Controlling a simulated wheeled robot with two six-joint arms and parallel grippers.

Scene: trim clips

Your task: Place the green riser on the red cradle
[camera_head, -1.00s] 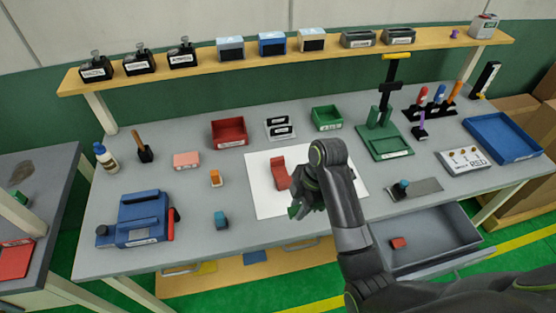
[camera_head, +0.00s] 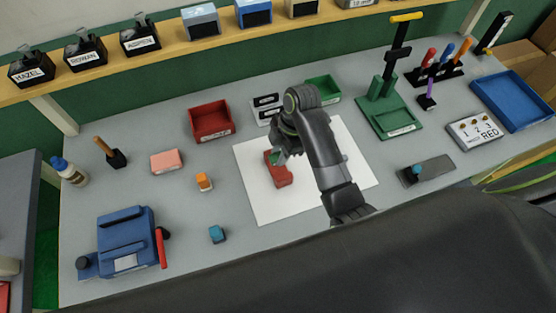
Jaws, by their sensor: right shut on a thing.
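The red cradle (camera_head: 281,178) lies on the white sheet (camera_head: 264,207) in the middle of the bench. My right gripper (camera_head: 278,155) is over the far end of the cradle, shut on the green riser (camera_head: 277,159). Only a small bit of the riser shows between the fingers. The gripper and wrist hide the rest of it and part of the cradle. I cannot tell whether the riser touches the cradle. My left gripper is out of view.
A red bin (camera_head: 212,137) and a green bin (camera_head: 323,91) stand behind the sheet. A green press (camera_head: 390,118) is at the right. An orange block (camera_head: 204,182), a blue block (camera_head: 217,234) and a blue machine (camera_head: 127,243) are at the left. The sheet's front is clear.

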